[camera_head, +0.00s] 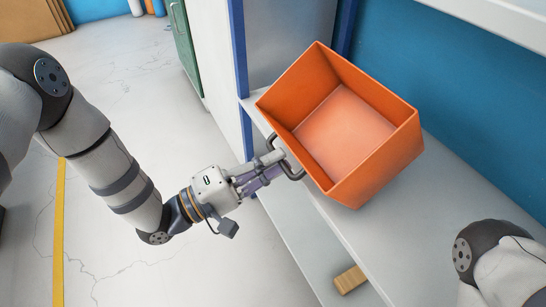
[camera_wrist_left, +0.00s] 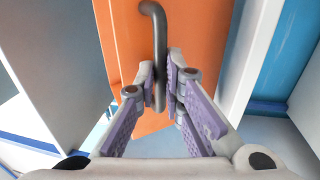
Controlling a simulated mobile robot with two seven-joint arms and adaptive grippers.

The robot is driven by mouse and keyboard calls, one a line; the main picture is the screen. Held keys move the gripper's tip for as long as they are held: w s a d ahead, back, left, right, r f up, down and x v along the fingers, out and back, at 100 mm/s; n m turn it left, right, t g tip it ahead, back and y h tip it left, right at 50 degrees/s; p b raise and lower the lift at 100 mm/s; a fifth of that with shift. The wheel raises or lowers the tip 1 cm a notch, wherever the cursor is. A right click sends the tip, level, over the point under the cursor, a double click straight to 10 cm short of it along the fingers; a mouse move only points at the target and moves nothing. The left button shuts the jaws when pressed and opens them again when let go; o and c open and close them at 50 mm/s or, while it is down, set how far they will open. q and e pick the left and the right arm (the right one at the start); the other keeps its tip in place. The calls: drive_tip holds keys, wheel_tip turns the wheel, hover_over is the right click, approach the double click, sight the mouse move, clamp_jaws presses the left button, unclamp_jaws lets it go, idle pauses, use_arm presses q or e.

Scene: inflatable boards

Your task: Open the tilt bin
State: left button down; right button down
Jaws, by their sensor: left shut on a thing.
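The orange tilt bin (camera_head: 345,115) sits on a grey shelf with its open top showing an empty inside. A dark bar handle (camera_head: 291,166) is on its front face. My left gripper (camera_head: 270,168) is at that handle. In the left wrist view the fingers (camera_wrist_left: 165,88) are closed around the lower part of the handle (camera_wrist_left: 158,35), with the orange front (camera_wrist_left: 125,50) behind it. My right arm shows at the lower right of the head view, but its gripper is out of the picture.
The grey shelf (camera_head: 440,215) runs under the bin, with blue uprights (camera_head: 238,45) beside it. A small wooden block (camera_head: 350,279) lies on a lower shelf. A green cabinet (camera_head: 183,45) stands at the back. The floor (camera_head: 130,90) at left is open.

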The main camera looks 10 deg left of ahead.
use_arm(q)
drive_tip(key=shift+d+f, duration=0.1)
drive_tip(key=shift+f, duration=0.15)
drive_tip(key=c, duration=1.7)
unclamp_jaws()
drive_tip(key=shift+w+d, duration=0.1)
drive_tip(key=v, duration=1.2)
